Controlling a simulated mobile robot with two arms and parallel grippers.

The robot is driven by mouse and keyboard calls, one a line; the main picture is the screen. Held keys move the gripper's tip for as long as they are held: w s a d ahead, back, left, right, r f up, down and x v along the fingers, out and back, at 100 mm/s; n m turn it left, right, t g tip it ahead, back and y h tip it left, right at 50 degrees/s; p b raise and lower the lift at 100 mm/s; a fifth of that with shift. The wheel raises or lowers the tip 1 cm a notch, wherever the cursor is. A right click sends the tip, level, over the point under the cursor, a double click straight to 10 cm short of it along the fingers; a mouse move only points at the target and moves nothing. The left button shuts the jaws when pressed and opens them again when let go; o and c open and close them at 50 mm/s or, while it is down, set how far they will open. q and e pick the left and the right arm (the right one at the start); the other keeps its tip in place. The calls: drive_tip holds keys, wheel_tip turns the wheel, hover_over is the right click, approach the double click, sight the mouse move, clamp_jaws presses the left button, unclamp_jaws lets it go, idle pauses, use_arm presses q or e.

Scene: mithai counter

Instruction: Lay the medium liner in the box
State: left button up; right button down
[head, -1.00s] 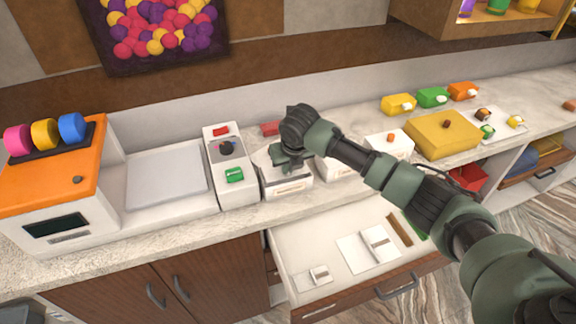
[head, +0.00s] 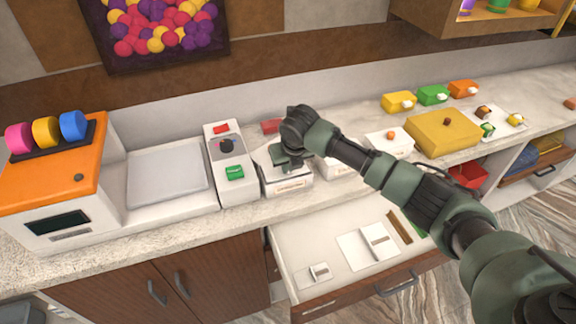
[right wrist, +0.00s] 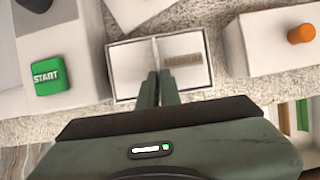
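The box (head: 287,187) is an open white box on the counter, beside the green-button unit. In the right wrist view its rim (right wrist: 112,70) surrounds the white medium liner (right wrist: 128,66), which has a grey-brown label and a raised middle rib. The liner looks down inside the box walls; whether it touches the floor cannot be told. My right gripper (right wrist: 158,88) points down at the box, its fingers close together on the rib. In the head view the right gripper (head: 290,162) partly covers the box. My left gripper is not in view.
The open drawer (head: 290,245) below holds two other liners with ribs, a smaller one (head: 319,272) and a larger one (head: 352,248). White boxes and a yellow box (head: 440,133) stand to the right. The control unit with the green START button (right wrist: 50,75) stands close left.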

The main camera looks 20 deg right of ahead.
sight(289, 174)
drive_tip(key=shift+f+b, duration=0.3)
drive_tip(key=shift+f, duration=0.65)
drive_tip(key=shift+f, duration=0.15)
drive_tip(key=shift+f+b, duration=0.55)
drive_tip(key=shift+f, duration=0.45)
drive_tip(key=shift+f, duration=0.1)
drive_tip(key=c, duration=1.5)
unclamp_jaws()
drive_tip(key=shift+c, duration=0.2)
